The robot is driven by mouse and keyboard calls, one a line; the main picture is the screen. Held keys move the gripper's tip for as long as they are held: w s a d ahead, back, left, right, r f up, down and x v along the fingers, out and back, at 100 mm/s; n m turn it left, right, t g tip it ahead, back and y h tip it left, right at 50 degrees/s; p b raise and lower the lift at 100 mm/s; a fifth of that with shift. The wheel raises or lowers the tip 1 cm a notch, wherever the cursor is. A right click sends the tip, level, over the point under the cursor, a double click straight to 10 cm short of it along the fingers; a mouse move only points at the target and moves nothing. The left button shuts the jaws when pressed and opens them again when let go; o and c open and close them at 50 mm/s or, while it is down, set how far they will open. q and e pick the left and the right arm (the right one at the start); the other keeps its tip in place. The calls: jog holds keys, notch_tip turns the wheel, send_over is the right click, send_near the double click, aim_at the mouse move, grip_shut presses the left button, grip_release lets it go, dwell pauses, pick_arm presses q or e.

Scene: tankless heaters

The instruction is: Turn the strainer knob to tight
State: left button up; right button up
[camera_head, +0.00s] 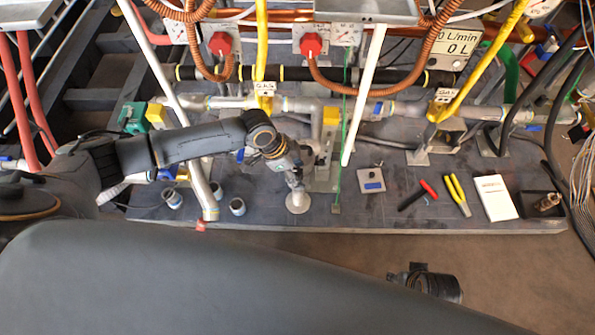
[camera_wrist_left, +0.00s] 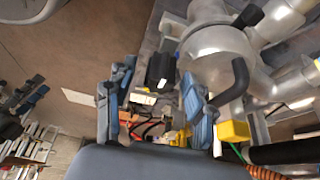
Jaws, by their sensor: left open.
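My left gripper (camera_head: 292,172) reaches in from the left over the platform, just above a grey fitting with a round flat disc (camera_head: 297,203). In the left wrist view its two blue-grey fingers (camera_wrist_left: 158,80) are apart, with nothing clearly held between them. A large grey rounded pipe body (camera_wrist_left: 215,58) with a dark curved handle (camera_wrist_left: 240,76) stands just right of the fingers. I cannot tell for sure which part is the strainer knob; the gripper partly hides the fitting in the head view. A dark wrist part (camera_head: 432,284) at lower right appears to be my right arm's; its jaws are not clear.
Grey pipes (camera_head: 400,108) with yellow and copper hoses run behind the gripper. Grey cups (camera_head: 237,206) stand left of the disc. A red-handled tool (camera_head: 418,194), yellow pliers (camera_head: 457,194), a white booklet (camera_head: 496,198) and a black tray (camera_head: 535,205) lie to the right.

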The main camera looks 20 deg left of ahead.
pick_arm(q)
jog(key=shift+f, duration=0.1)
grip_shut()
